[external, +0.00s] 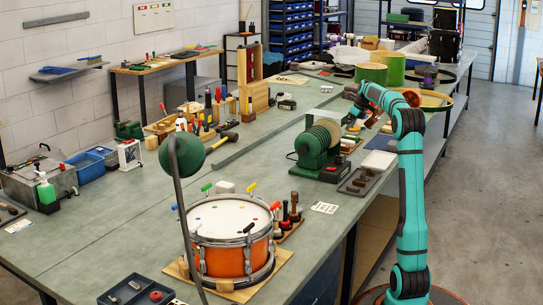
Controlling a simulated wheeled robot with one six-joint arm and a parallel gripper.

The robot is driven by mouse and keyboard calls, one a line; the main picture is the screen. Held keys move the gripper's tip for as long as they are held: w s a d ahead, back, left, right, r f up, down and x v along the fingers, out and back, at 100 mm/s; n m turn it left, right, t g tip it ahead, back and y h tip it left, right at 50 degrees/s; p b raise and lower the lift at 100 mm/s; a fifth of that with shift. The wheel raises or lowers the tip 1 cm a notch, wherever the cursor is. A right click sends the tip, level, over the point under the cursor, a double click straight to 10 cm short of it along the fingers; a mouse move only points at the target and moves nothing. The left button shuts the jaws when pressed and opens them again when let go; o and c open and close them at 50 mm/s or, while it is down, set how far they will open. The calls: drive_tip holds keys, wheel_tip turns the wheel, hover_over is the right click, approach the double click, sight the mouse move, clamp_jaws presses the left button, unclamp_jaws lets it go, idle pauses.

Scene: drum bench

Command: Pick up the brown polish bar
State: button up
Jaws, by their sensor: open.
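A dark tray (348,188) lies at the bench edge in front of the green polishing machine (318,145). It holds several small brown pieces (362,180), which look like polish bars; they are too small to tell apart surely. More small brownish and reddish items (350,142) lie just right of the machine, below my gripper. My gripper (350,119) is open and appears empty, above the bench behind and to the right of the machine's wheels. Its fingertips are small and partly hidden by my wrist, and I cannot tell its exact height.
A pale sheet (379,160) lies right of the machine. Green drum shells (371,74) and a hoop (437,101) lie farther back. The bench middle has bare room.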

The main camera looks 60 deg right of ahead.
hover_over(342, 145)
drive_tip(key=s, duration=0.2)
wheel_tip(342, 145, down, 6)
drive_tip(key=shift+w+a+f, duration=0.1)
drive_tip(key=shift+a, duration=0.05)
drive_tip(key=shift+x, duration=2.55)
drive_tip(key=shift+f, duration=0.3)
drive_tip(key=c, duration=0.8)
